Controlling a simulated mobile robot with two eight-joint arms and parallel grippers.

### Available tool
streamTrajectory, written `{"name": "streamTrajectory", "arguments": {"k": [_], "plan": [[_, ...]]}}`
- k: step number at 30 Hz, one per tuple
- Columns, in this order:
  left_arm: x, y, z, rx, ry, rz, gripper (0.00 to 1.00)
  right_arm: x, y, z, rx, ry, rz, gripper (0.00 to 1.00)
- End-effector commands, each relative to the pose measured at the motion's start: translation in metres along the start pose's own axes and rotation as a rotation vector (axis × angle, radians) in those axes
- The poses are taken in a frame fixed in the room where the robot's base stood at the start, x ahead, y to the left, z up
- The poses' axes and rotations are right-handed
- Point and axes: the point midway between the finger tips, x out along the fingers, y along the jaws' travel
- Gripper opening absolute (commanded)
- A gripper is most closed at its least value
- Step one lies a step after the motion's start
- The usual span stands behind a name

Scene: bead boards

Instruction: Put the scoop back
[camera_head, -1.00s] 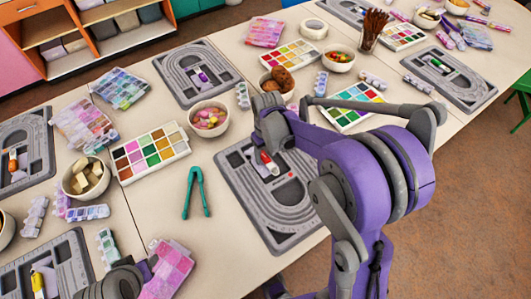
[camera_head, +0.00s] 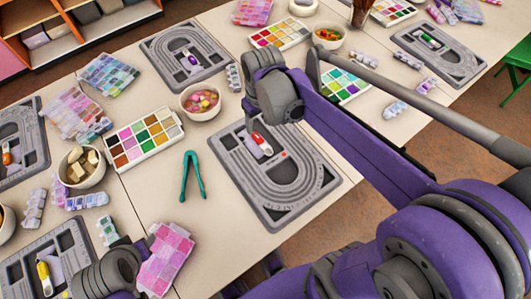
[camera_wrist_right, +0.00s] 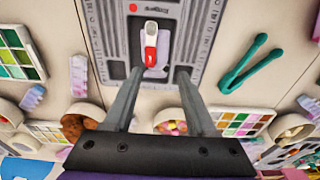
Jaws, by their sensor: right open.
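A small scoop with a red handle and a white end lies on the grey bead board (camera_head: 285,195) in the middle of the table. In the head view the scoop (camera_head: 262,144) is just below my right wrist. In the right wrist view the scoop (camera_wrist_right: 151,46) lies on a pale patch, its red end towards my fingers. My right gripper (camera_wrist_right: 158,73) is open and empty, with a finger to either side of the scoop's line, short of its red end. Its fingers are hidden in the head view. My left gripper (camera_head: 110,272) is at the bottom left; its jaws are not clear.
Teal tongs (camera_head: 192,176) lie left of the board. A bowl of pink beads (camera_head: 200,101) and a colour-compartment tray (camera_head: 143,138) stand behind them. A pink bead box (camera_head: 165,258) lies by my left gripper. Other bead boards carry scoops. Bare table shows around the tongs.

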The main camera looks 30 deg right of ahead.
Motion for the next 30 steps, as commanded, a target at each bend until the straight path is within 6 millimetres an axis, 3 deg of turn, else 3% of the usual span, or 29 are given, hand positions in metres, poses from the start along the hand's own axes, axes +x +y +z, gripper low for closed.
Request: {"name": "streamTrajectory", "arguments": {"k": [1,6,12,17,30], "plan": [[0.000,0.000,0.000,0.000,0.000,0.000,0.50,-0.002,-0.011,0.020,0.002,0.039,0.007,0.57],[0.000,0.000,0.000,0.000,0.000,0.000,0.50,0.004,-0.035,0.073,0.023,0.182,0.020,0.57],[0.000,0.000,0.000,0.000,0.000,0.000,0.50,0.019,-0.050,0.115,0.041,0.301,0.016,0.57],[0.000,0.000,0.000,0.000,0.000,0.000,0.50,0.025,-0.054,0.126,0.048,0.338,0.013,0.57],[0.000,0.000,0.000,0.000,0.000,0.000,0.50,0.026,-0.054,0.126,0.049,0.341,0.013,0.57]]}}
